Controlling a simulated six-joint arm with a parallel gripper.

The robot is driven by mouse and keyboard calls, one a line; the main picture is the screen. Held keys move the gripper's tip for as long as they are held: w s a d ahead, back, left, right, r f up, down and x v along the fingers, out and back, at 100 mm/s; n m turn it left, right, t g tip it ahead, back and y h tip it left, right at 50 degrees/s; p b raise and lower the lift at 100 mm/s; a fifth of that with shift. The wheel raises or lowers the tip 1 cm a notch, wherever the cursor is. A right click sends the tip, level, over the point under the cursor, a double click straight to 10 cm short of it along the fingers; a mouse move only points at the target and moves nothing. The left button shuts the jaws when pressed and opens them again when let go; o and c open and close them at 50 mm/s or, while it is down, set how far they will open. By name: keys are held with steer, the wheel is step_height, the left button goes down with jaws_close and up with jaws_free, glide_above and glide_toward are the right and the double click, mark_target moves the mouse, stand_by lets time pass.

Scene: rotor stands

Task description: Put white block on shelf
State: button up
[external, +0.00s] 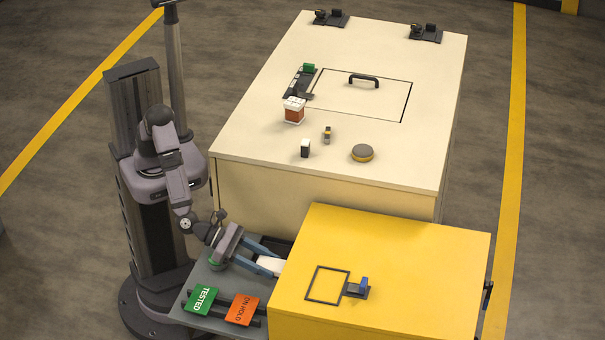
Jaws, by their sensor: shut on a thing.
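My gripper (277,266) is low at the left side of the yellow box, its two blue fingers pointing right. It is shut on a white block (269,264), which shows between the fingers beside the yellow box's left edge. The block's far end and what lies under it are hard to make out. A grey shelf-like surface (212,274) lies below my gripper, with a green "TESTED" sign (201,300) and an orange "ON HOLD" sign (242,310) at its front. I cannot tell whether the block touches this surface.
The yellow box (400,250) stands close at the right, with a blue-grey fitting (357,288) on top.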

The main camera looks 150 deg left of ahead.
mark_target(267, 286)
steer(key=shift+f+b, duration=0.35)
steer(key=shift+f, duration=3)
steer(key=shift+f, duration=0.15)
steer(key=shift+f, duration=0.1)
steer(key=o, duration=1.1)
steer(key=shift+r, duration=0.25)
steer(key=v, duration=1.2)
steer(key=shift+f+p, duration=0.15)
steer(key=shift+p, duration=0.15)
